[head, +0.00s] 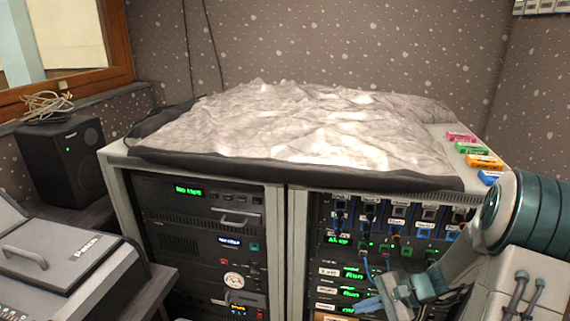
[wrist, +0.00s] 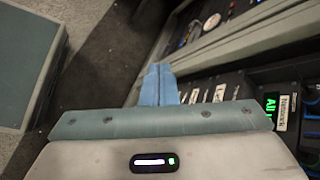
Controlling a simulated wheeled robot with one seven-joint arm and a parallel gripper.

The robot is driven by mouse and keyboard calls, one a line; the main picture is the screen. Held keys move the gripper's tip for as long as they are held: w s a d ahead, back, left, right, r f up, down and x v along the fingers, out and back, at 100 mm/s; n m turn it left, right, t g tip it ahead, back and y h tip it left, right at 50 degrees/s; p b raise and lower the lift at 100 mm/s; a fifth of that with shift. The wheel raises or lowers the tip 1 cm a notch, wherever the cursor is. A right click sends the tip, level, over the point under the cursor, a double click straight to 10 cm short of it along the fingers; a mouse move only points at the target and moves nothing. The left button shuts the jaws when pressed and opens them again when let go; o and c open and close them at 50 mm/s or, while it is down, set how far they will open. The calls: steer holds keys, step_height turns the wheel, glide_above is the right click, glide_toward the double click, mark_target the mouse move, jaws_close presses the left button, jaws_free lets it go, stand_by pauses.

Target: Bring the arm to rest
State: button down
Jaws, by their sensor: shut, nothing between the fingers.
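My gripper (wrist: 160,86) shows in the wrist view with its two blue fingers together and nothing between them. In the head view my gripper (head: 370,304) is at the lower right, low in front of the right-hand equipment rack (head: 297,240). My arm comes in from the right edge and reaches down and left to it. In the wrist view the fingers point toward the rack's pale frame edge, with dark floor to the left. I cannot tell whether the fingertips touch the rack.
A crumpled pale cover (head: 290,125) lies over the rack top. Several coloured labelled blocks (head: 484,161) sit at its right. A black speaker (head: 62,160) and a grey console (head: 60,255) stand at the left. Cables hang on the right rack's front, close to my gripper.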

steer(key=s+a+r+n+h+p, duration=0.1)
steer(key=s+r+n+h+p, duration=0.2)
steer(key=r, duration=0.6)
steer(key=s+a+r+n+h+p, duration=0.2)
steer(key=s+r+n+p, duration=0.3)
steer(key=r, duration=0.5)
steer(key=s+a+r+n+h+p, duration=0.1)
steer(key=s+r+n+h+p, duration=0.2)
steer(key=s+r, duration=0.5)
step_height(320, 180, up, 2)
steer(key=shift+a+r+n+h+p, duration=0.25)
steer(key=shift+n+h+p, duration=0.15)
steer(key=shift+h+p, duration=0.6)
